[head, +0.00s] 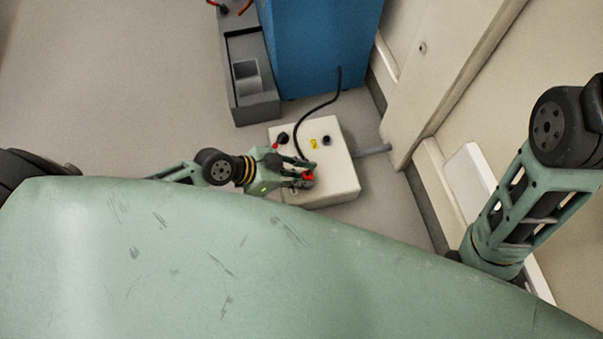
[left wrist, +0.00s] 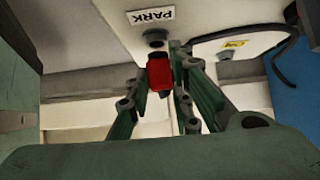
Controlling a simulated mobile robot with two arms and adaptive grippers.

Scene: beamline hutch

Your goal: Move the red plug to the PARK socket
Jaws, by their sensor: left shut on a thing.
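The red plug (head: 308,176) is held at the front of the pale box (head: 340,180) in the head view. My left gripper (head: 301,173) is shut on it. In the left wrist view the red plug (left wrist: 159,74) is between the green fingers of the left gripper (left wrist: 162,62). The dark PARK socket (left wrist: 154,38) is just beyond the plug, under the PARK label (left wrist: 150,16). I cannot tell whether the plug's far end touches the socket. My right arm shows at the right of the head view, but its gripper is not in view.
The box stands on the floor beside a blue cabinet (head: 318,45) and a grey unit (head: 248,75). A black cable (head: 303,120) runs down to the box. A dark round fitting (head: 327,140) and a yellow label (head: 314,143) are on top. A wall is close on the right.

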